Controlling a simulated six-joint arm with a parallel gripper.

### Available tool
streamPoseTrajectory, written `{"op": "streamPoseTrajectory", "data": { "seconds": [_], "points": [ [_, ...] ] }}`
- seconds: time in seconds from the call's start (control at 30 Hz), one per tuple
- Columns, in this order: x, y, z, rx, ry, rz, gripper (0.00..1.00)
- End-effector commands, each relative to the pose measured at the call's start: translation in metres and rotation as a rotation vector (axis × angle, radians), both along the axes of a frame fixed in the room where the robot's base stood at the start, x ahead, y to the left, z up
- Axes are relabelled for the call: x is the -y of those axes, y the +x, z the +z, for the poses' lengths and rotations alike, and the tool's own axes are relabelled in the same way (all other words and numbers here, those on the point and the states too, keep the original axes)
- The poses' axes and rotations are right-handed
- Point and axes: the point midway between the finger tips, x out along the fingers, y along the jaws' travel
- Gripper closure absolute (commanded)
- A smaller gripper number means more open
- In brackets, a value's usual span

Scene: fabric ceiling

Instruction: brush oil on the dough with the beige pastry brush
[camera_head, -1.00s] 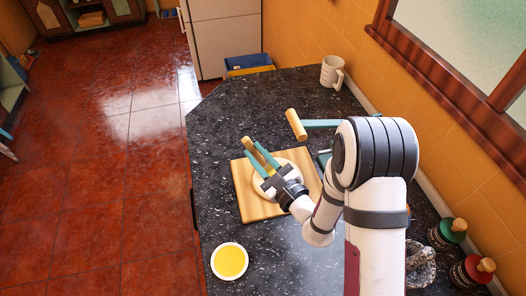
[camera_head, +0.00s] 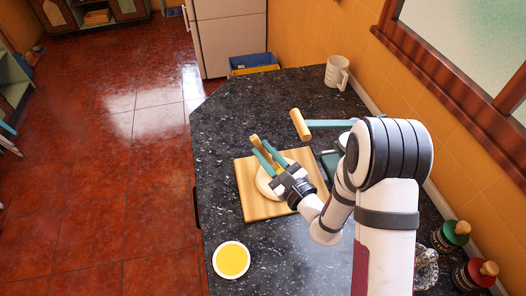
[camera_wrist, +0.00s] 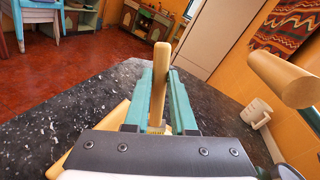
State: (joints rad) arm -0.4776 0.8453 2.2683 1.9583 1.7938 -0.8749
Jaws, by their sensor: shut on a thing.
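My gripper (camera_head: 264,157) is shut on the wooden handle of the beige pastry brush (camera_head: 254,140). In the wrist view the brush (camera_wrist: 159,88) stands up between the two teal fingers of my gripper (camera_wrist: 160,100), with a bit of its bristle end low between them. The pale round dough (camera_head: 264,184) lies on the wooden board (camera_head: 252,208), below my gripper and partly hidden by it. I cannot tell whether the bristles touch the dough. A white bowl of yellow oil (camera_head: 231,260) stands on the counter in front of the board.
A white mug (camera_head: 337,73) stands at the back. Jars with green (camera_head: 455,233) and red (camera_head: 474,274) lids stand at right. The counter left of the board is clear.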

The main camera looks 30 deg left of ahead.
Motion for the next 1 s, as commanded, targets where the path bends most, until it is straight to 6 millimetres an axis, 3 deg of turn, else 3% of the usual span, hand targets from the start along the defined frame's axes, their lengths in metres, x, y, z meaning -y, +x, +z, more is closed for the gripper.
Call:
{"op": "streamPoseTrajectory", "data": {
  "seconds": [0.17, 0.57, 1.0],
  "points": [
    [0.01, 0.009, -0.001, 0.0, -0.002, -0.001, 1.0],
    [-0.008, -0.008, 0.001, 0.001, -0.001, 0.001, 1.0],
    [0.009, 0.008, 0.0, 0.0, -0.002, 0.001, 1.0]
  ]
}}
